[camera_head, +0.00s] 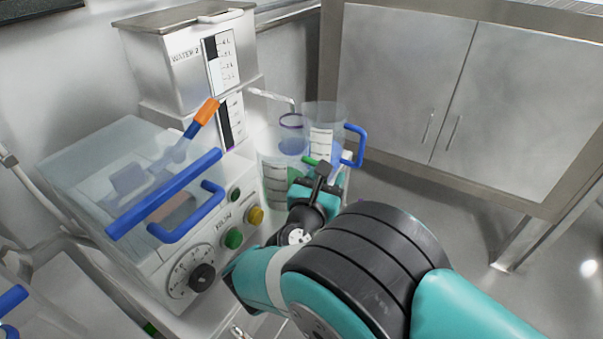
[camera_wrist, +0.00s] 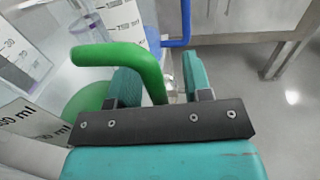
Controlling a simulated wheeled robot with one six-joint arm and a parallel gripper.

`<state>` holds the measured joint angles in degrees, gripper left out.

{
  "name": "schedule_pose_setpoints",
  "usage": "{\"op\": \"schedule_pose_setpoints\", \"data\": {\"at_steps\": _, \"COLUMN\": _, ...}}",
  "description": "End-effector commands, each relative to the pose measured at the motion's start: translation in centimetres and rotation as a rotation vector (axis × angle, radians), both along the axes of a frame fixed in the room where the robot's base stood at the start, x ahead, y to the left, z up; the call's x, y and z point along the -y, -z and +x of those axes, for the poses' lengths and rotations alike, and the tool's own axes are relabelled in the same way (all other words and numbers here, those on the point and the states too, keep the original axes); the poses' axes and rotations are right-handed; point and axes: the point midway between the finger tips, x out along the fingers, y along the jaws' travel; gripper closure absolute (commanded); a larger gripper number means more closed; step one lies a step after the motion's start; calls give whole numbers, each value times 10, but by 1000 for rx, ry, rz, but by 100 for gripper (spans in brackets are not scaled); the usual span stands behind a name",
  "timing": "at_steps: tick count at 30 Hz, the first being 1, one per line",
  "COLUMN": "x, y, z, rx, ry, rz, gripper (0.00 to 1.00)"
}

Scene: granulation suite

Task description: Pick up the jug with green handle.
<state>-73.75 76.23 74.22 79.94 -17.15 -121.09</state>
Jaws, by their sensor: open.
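The jug with green handle (camera_head: 272,178) is clear with printed volume marks and stands beside the white machine in the head view. My gripper (camera_head: 326,176) hides part of it and most of its handle. In the wrist view the green handle (camera_wrist: 112,55) runs out from the jug wall (camera_wrist: 35,125) at left and bends down between the two teal fingers of my gripper (camera_wrist: 160,75). The fingers are apart, one on each side of the handle. The handle looks nearer the left finger; contact cannot be told.
A clear jug with blue handle (camera_head: 325,118) stands just behind, and a purple-rimmed vessel (camera_head: 292,135) is close by. The white machine (camera_head: 225,228) with a clear lid (camera_head: 120,165) and blue bars is at left. Steel cabinets (camera_head: 420,90) stand at back right. Open floor lies at right.

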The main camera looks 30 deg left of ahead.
Motion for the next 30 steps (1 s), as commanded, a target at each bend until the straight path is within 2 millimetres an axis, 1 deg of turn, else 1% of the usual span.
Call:
{"op": "schedule_pose_setpoints", "data": {"at_steps": 2, "x": -3, "y": 0, "z": 1, "rx": 0, "ry": -4, "rz": 1, "gripper": 55}}
{"op": "schedule_pose_setpoints", "data": {"at_steps": 7, "x": 1, "y": -1, "z": 3, "rx": 0, "ry": 2, "rz": 0, "gripper": 55}}
{"op": "schedule_pose_setpoints", "data": {"at_steps": 8, "x": 2, "y": -1, "z": 4, "rx": 0, "ry": 3, "rz": 0, "gripper": 57}}
{"op": "schedule_pose_setpoints", "data": {"at_steps": 9, "x": 3, "y": -1, "z": 4, "rx": 0, "ry": 4, "rz": 0, "gripper": 66}}
{"op": "schedule_pose_setpoints", "data": {"at_steps": 11, "x": 3, "y": -1, "z": 4, "rx": 0, "ry": 5, "rz": 0, "gripper": 80}}
{"op": "schedule_pose_setpoints", "data": {"at_steps": 12, "x": 3, "y": -1, "z": 4, "rx": 0, "ry": 5, "rz": 0, "gripper": 89}}
{"op": "schedule_pose_setpoints", "data": {"at_steps": 13, "x": 3, "y": -1, "z": 4, "rx": 0, "ry": 5, "rz": 0, "gripper": 96}}
{"op": "schedule_pose_setpoints", "data": {"at_steps": 14, "x": 3, "y": -1, "z": 4, "rx": 0, "ry": 5, "rz": 0, "gripper": 100}}
{"op": "schedule_pose_setpoints", "data": {"at_steps": 26, "x": 0, "y": -4, "z": 3, "rx": 2, "ry": 1, "rz": 4, "gripper": 100}}
{"op": "schedule_pose_setpoints", "data": {"at_steps": 30, "x": 0, "y": -12, "z": 3, "rx": 2, "ry": 0, "rz": 5, "gripper": 100}}
